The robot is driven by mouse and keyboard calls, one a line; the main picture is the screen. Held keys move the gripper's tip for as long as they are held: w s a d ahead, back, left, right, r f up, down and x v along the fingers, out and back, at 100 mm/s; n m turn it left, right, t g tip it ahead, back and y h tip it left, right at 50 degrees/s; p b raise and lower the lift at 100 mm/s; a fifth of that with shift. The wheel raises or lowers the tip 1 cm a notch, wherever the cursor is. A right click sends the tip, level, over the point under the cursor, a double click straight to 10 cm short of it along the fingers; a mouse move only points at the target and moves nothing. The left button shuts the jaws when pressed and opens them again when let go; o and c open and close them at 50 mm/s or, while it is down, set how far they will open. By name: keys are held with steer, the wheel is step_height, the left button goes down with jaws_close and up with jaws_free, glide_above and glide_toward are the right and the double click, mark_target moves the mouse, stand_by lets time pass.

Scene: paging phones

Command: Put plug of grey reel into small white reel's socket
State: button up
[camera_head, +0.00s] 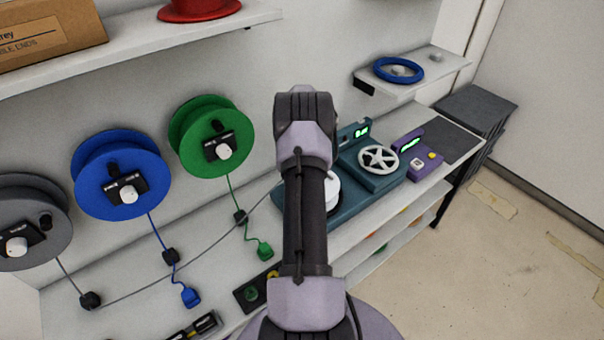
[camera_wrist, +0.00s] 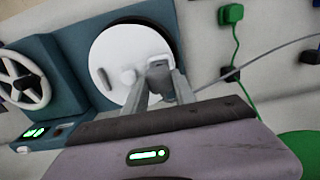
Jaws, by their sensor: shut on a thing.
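The grey reel (camera_head: 58,205) hangs at the left edge of the head view. Its grey cable passes a black block (camera_head: 90,300) and runs right, disappearing behind my arm. In the wrist view my gripper (camera_wrist: 160,82) is shut on the grey plug (camera_wrist: 159,70), with the cable trailing right. The plug is in front of the small white reel's (camera_wrist: 112,48) face, over its right part. I cannot tell whether it touches. The socket cannot be made out. In the head view a sliver of the white reel (camera_head: 333,190) shows beside my arm, which hides my gripper.
A teal device with a white handwheel (camera_head: 378,158) and a purple device (camera_head: 420,160) stand right of my arm.

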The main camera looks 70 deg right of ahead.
steer(key=shift+f, duration=0.15)
steer(key=shift+f+b, duration=0.7)
steer(key=shift+f, duration=0.05)
steer(key=shift+f+b, duration=0.4)
steer(key=shift+f, duration=0.05)
stand_by(0.3)
steer(key=o, duration=1.2)
steer(key=shift+o, duration=0.4)
